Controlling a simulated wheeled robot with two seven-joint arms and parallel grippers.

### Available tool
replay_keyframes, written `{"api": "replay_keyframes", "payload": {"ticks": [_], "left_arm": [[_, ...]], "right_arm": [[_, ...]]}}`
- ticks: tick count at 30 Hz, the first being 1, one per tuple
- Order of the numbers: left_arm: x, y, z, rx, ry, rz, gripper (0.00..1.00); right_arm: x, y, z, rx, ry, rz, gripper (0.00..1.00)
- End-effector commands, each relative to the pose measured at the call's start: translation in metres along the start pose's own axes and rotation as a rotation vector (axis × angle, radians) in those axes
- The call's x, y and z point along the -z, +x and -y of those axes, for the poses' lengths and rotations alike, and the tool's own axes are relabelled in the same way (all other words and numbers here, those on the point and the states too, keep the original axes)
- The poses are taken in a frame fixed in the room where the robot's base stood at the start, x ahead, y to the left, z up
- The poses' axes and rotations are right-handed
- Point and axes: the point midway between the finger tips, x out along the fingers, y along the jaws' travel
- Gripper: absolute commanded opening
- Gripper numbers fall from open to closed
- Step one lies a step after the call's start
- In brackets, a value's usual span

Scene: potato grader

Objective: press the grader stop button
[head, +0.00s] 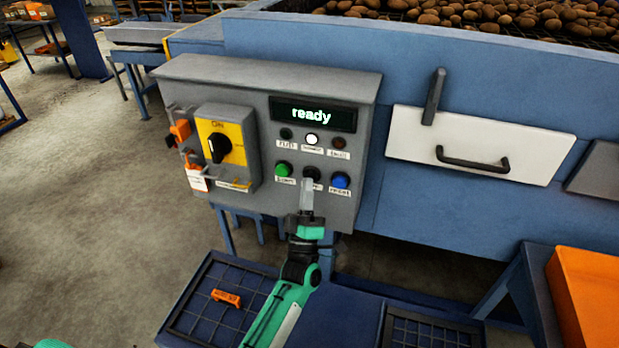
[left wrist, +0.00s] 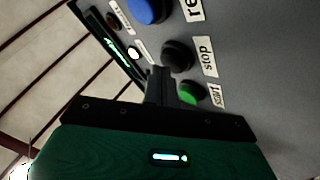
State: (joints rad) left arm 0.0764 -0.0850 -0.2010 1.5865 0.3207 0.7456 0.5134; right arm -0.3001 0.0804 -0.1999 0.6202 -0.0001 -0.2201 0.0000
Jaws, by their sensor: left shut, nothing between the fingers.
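The grey control panel (head: 365,115) stands on the blue grader, and its display reads "ready". The black stop button (head: 312,173) sits between the green start button (head: 284,169) and the blue reset button (head: 341,180). In the left wrist view the stop button (left wrist: 177,56) shows beside its "stop" label. My left gripper (head: 306,186) is shut and empty, its fingertips just below the stop button in the head view. In the left wrist view its fingers (left wrist: 161,82) reach close to the button; I cannot tell whether they touch.
A yellow switch box (head: 214,127) with a black rotary knob is at the panel's left. A white drawer front (head: 478,145) with a black handle is to the right. A dark blue tray (head: 243,271) holds an orange item (head: 226,297). An orange bin (head: 585,295) stands at the lower right.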

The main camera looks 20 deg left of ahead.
Motion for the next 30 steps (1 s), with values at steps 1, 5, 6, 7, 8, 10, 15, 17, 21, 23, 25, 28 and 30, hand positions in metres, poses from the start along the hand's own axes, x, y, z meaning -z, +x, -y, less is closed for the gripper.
{"api": "replay_keyframes", "payload": {"ticks": [1,5,6,7,8,10,15,17,21,23,25,28,30], "left_arm": [[0.002,-0.002,-0.002,0.0,0.0,0.0,0.0],[0.005,-0.007,-0.006,0.001,0.0,0.001,0.0],[0.006,-0.008,-0.006,0.001,0.0,0.001,0.0],[0.006,-0.009,-0.007,0.001,0.0,0.001,0.0],[0.006,-0.009,-0.007,0.0,0.0,0.001,0.0],[0.006,-0.009,-0.007,0.0,0.0,0.0,0.0],[0.006,-0.009,-0.007,0.0,0.0,0.0,0.0],[0.007,-0.01,-0.007,0.0,0.0,0.001,0.0],[0.013,-0.017,-0.013,0.001,0.001,0.001,0.0],[0.016,-0.021,-0.016,0.001,0.001,0.001,0.0],[0.02,-0.026,-0.02,0.001,0.001,0.001,0.0],[0.025,-0.034,-0.025,0.001,0.001,0.002,0.0],[0.028,-0.037,-0.028,0.0,0.001,0.001,0.0]], "right_arm": [[0.0,-0.002,0.0,0.0,0.0,0.0,0.36],[0.0,-0.004,0.0,0.0,0.0,0.0,0.36],[0.0,-0.004,0.0,0.0,0.0,0.0,0.36],[0.0,-0.004,0.0,0.0,0.0,0.0,0.36],[0.0,-0.004,0.0,0.0,0.0,0.0,0.36],[0.0,-0.004,0.0,0.0,0.0,0.0,0.36],[0.0,-0.004,0.0,0.0,0.0,0.0,0.36],[0.0,-0.004,0.0,0.0,0.0,0.0,0.36],[0.001,-0.008,0.0,0.0,0.0,0.0,0.36],[0.001,-0.01,0.0,0.0,0.0,0.0,0.36],[0.001,-0.012,0.0,0.0,0.0,0.0,0.36],[0.001,-0.015,0.0,0.0,0.0,0.0,0.36],[0.001,-0.016,0.0,0.0,0.0,0.0,0.36]]}}
